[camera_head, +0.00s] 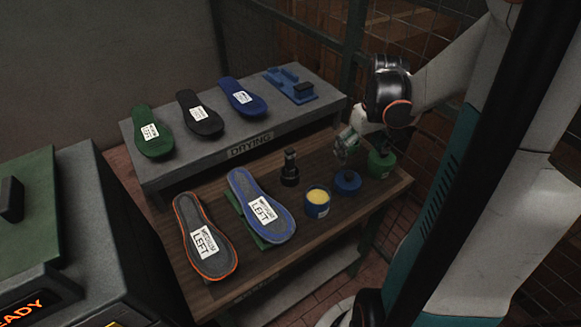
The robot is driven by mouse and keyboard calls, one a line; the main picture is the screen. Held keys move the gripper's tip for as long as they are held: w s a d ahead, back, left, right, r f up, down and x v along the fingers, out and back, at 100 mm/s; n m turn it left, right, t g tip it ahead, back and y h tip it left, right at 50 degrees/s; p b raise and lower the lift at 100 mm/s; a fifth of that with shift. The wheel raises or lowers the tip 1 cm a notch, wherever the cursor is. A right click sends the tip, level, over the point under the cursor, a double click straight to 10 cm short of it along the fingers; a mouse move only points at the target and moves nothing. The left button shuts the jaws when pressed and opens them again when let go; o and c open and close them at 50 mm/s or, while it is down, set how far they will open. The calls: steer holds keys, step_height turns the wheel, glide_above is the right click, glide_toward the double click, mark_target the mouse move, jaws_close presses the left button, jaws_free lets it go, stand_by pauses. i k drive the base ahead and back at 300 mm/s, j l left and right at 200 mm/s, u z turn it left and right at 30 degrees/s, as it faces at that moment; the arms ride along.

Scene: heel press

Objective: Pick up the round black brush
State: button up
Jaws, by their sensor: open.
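The round black brush (289,169) stands upright on the wooden table, a dark handle above a wider round base. It is behind the open blue pot and in front of the grey drying shelf. My gripper (346,146) is to the right of the brush and apart from it, above the back right part of the table. It is open, and I see nothing held in it. Its fingers are small and partly dark in this view.
An open blue pot of yellow paste (317,202), a blue lid (347,182) and a green container (381,164) stand near the brush. Two soles (204,240) lie at the left. The drying shelf (160,178) holds several insoles and a blue fixture (291,84).

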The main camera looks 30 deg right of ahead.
mark_target(289, 154)
steer(key=l+u, duration=0.4)
steer(key=k+l+u, duration=0.15)
steer(key=u, duration=0.25)
steer(key=k+l+u, duration=0.1)
steer(key=u, duration=0.3)
steer(key=l, duration=0.1)
